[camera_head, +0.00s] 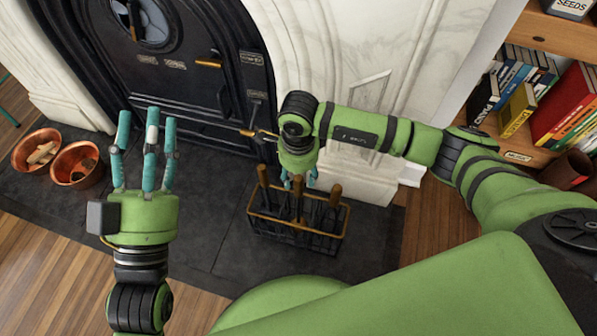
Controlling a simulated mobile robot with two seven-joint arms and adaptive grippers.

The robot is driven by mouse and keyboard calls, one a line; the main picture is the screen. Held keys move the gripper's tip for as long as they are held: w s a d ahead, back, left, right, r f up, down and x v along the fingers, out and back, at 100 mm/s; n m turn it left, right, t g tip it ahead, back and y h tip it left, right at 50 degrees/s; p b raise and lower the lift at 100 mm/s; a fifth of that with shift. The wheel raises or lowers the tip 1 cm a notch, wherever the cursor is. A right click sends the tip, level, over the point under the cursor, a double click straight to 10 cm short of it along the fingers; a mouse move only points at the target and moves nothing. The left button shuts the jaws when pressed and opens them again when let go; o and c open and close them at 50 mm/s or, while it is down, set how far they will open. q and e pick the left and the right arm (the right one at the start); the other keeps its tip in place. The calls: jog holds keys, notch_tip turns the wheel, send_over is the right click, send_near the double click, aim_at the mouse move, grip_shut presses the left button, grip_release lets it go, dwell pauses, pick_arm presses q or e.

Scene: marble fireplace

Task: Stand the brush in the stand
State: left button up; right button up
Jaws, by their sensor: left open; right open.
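The stand (322,233) is a black wire basket with a brass-coloured rim on the dark hearth. Several tools with wooden handles stand upright in it, one at its left end (262,175), one in the middle and one at its right end (335,193). I cannot tell which of them is the brush, as their heads are hidden in the basket. My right gripper (298,183) points down over the middle handle, with its teal fingers open around or close beside the handle top. My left gripper (147,122) is open and empty, held over the hearth left of the stand.
A black fireplace door (165,75) with brass fittings stands behind the hearth. Two copper pots (76,163) sit at the left. White marble (385,50) rises behind the stand. A wooden bookshelf (555,35) is at the right. The hearth between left gripper and stand is clear.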

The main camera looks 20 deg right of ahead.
notch_tip(320, 180, up, 12)
dwell(0.4)
dwell(0.9)
